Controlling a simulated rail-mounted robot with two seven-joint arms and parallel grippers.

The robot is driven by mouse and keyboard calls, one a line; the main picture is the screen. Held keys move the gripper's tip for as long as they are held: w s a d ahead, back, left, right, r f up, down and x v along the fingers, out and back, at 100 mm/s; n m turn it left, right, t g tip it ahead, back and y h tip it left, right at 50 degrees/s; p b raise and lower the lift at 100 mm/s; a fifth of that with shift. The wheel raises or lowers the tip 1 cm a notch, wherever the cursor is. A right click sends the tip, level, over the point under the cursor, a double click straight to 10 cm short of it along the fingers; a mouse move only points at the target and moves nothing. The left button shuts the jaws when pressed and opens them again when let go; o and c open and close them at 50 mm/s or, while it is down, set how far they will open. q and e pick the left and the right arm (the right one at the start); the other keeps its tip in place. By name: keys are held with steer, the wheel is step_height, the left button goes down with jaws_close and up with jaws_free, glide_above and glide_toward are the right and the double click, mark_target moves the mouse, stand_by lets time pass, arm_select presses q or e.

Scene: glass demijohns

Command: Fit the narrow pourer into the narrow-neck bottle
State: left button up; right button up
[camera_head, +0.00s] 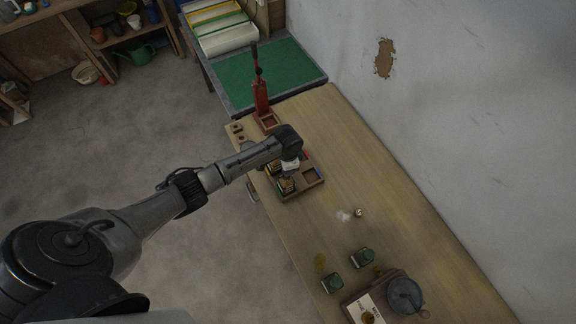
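My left gripper (289,164) is over a wooden compartment tray (309,188) on the table. Its fingers point down and are small and partly hidden by the wrist, so I cannot tell whether they are open or hold something. I cannot tell which has the narrow neck. A small pale round piece (358,212) lies on the table beside a whitish clear patch (343,215). I cannot make out the narrow pourer for certain. My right gripper is not in view.
A red upright tool (261,97) stands at the table's far left, near a green-topped bench (270,75). A round grey pan-like object (405,295) and a pale card (367,310) are at the front. The wooden table (370,170) is clear along the wall.

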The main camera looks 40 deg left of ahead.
arm_select(q)
jaws_close()
steer(key=shift+f, duration=0.3)
stand_by(0.3)
stand_by(0.6)
steer(key=shift+p, duration=0.4)
stand_by(0.3)
steer(key=shift+p, duration=0.3)
steer(key=shift+f, duration=0.1)
stand_by(0.6)
steer(key=shift+f+b, duration=0.65)
steer(key=shift+f, duration=0.15)
